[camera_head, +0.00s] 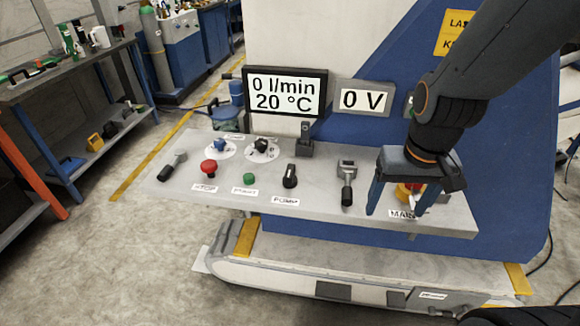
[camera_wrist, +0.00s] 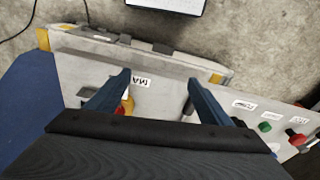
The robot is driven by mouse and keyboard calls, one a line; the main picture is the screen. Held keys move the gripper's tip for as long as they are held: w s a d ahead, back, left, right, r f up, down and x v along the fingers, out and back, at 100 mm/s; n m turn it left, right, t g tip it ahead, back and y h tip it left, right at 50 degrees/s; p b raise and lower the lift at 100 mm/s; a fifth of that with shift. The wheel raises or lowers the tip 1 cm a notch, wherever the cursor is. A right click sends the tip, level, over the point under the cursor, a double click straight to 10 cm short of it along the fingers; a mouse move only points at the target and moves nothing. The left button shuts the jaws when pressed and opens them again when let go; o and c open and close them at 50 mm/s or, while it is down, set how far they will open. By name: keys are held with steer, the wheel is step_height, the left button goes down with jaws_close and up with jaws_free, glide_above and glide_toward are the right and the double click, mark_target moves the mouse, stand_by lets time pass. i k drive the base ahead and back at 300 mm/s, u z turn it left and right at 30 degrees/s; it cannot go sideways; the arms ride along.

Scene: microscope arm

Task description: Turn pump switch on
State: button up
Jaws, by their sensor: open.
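The pump switch (camera_head: 290,176) is a black rotary knob on the grey control panel (camera_head: 250,205), just above the PUMP label (camera_head: 285,201). Its handle points roughly up and down in the head view. My gripper (camera_head: 396,211) is open at the panel's right end, well to the right of the pump switch. Its fingers straddle the yellow and red main switch (camera_head: 408,191), which they partly hide; contact cannot be told. In the wrist view, the open gripper (camera_wrist: 158,78) has the main switch (camera_wrist: 127,105) near its left finger. The PUMP label (camera_wrist: 243,104) is beyond the right finger.
A black-handled lever (camera_head: 347,185) stands between the pump switch and my gripper. A red button (camera_head: 208,167), a green button (camera_head: 250,179) and another lever (camera_head: 172,167) are farther left. The flow display (camera_head: 286,92) reads 0 l/min, 20 °C; the voltage display (camera_head: 362,99) reads 0 V.

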mark_target(289, 180)
steer(key=k, duration=0.5)
steer(key=z, duration=0.35)
steer(key=i, duration=0.65)
steer(key=u, duration=1.3)
